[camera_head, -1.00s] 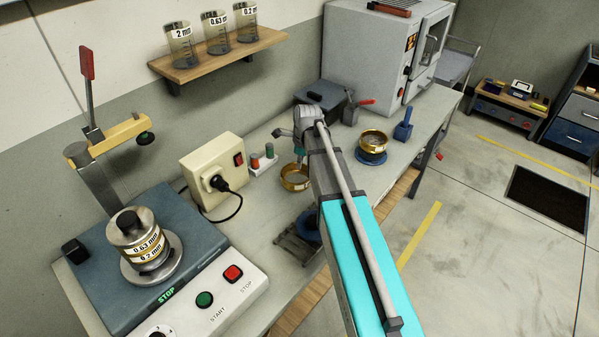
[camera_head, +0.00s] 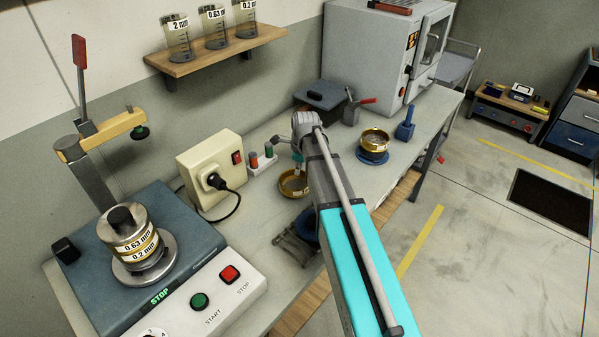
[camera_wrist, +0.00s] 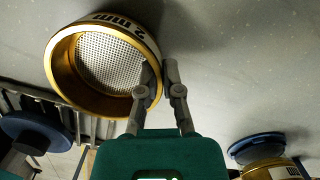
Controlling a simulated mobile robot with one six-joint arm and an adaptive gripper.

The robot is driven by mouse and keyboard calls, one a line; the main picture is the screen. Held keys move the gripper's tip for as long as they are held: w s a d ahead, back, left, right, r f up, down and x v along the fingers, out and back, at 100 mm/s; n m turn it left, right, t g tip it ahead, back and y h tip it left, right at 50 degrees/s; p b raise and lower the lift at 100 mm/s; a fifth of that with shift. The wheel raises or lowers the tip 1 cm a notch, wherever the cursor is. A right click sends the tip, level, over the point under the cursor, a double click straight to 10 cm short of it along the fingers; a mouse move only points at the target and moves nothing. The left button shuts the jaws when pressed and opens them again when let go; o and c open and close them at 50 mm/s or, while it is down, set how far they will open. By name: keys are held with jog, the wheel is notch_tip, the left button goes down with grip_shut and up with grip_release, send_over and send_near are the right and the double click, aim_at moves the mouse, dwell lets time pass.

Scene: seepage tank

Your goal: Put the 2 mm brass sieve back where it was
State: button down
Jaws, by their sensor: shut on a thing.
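The 2 mm brass sieve (camera_wrist: 104,72) is a gold ring with a mesh floor and a white "2 mm" label. My gripper (camera_wrist: 158,82) is shut on its wall in the wrist view, one finger inside the ring and one outside. In the head view the sieve (camera_head: 293,183) shows left of my arm over the bench, and the arm hides most of my gripper. I cannot tell whether the sieve touches the bench.
A sieve stack (camera_head: 133,240) labelled 0.63 mm and 0.2 mm stands on the shaker (camera_head: 190,228). Another brass sieve (camera_head: 375,138) sits on a blue base (camera_head: 372,157).

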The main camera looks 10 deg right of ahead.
jog(key=shift+f, duration=0.15)
jog(key=c, duration=0.8)
grip_release()
jog(key=shift+r, duration=0.2)
notch_tip(320, 180, up, 12)
jog(key=d+p, duration=0.1)
jog(key=p, duration=1.1)
jog(key=shift+s+d, duration=0.15)
jog(key=shift+s, duration=0.15)
jog(key=shift+s, duration=0.1)
